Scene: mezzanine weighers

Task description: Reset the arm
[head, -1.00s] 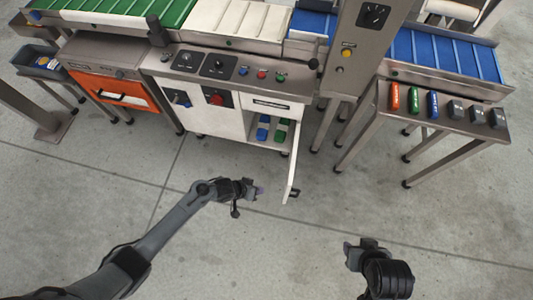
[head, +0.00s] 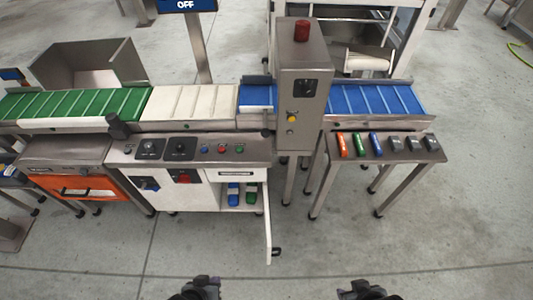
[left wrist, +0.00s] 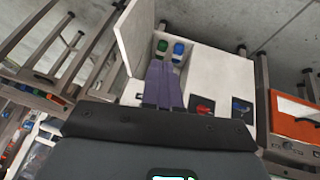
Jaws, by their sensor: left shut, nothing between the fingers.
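My left gripper (head: 203,284) shows at the bottom edge of the head view, over bare floor in front of the white cabinet (head: 190,197). In the left wrist view its purple-grey fingers (left wrist: 163,84) lie together, shut and empty. My right gripper (head: 362,287) is at the bottom edge, right of the left one, mostly cut off; its jaws are not clear. Both grippers are apart from the furniture. The cabinet door (head: 268,226) stands open, and blue and green items (head: 242,194) sit inside.
A conveyor with green (head: 75,105), white and blue (head: 365,100) sections runs across the back. A side stand (head: 405,152) at right holds orange, green and blue cylinders and several grey blocks. An orange-fronted unit (head: 75,188) is at left. Front floor is clear.

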